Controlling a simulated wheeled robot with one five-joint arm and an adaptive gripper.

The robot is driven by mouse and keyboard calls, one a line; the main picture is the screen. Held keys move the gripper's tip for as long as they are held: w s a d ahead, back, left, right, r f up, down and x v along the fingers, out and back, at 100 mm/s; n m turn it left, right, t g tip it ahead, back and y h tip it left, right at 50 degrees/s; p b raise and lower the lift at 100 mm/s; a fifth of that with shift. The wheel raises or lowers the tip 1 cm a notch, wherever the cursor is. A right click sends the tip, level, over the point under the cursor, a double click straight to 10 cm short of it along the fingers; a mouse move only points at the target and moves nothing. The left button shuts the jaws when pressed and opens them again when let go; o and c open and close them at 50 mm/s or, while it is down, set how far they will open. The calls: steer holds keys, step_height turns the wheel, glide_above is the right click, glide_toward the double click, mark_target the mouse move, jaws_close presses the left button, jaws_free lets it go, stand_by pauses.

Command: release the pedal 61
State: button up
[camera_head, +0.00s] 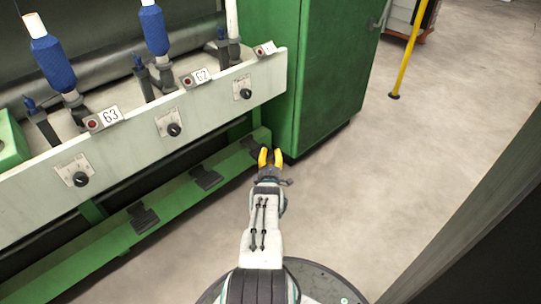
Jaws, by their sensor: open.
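Dark foot pedals sit along the low green rail of the spinning frame. The rightmost pedal (251,146) is in line with the rightmost tag (265,48), whose number I cannot read clearly; the tags before it read 63 and 62, so I take this pedal as 61. My gripper (270,157) has yellow fingertips, open with a gap and nothing between them. It is just right of this pedal, close to the rail's right end, and may hide part of it. I cannot tell whether they touch, or whether the pedal is pressed.
Other pedals (206,177) and (144,218) lie further left on the rail. A white panel with black knobs (174,129) stands above. Blue bobbins (53,63) stand behind it. A green cabinet (325,75) rises beyond my gripper. The floor (390,165) at right is clear, with a yellow post (405,55) further back.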

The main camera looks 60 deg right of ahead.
steer(key=shift+b+x, duration=0.7)
steer(key=shift+x, duration=0.55)
steer(key=shift+o, duration=0.3)
jaws_close()
steer(key=shift+r, duration=0.1)
